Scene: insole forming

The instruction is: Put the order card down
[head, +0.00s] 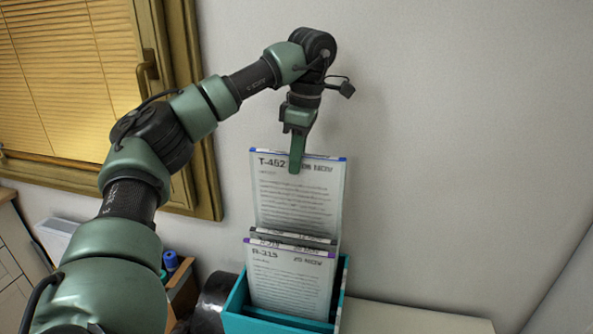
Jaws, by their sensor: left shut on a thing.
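My left gripper (297,160) points down from above and is shut on the top edge of an order card (297,200). The card is upright, has a blue top strip and reads T-452 or similar. Its lower part is hidden behind other cards in a teal holder (236,310). I cannot tell whether its bottom edge rests in the holder. A front card with a purple strip (290,278), reading R-315, stands in the holder. Another card's dark top edge shows just behind it. My right gripper is not in view.
The holder stands on a light surface (410,318) against a grey wall (460,150). Left of it are a dark round object (213,300) and a wooden box with blue items (170,260). A window with yellow blinds (70,70) is at left. The surface right of the holder is clear.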

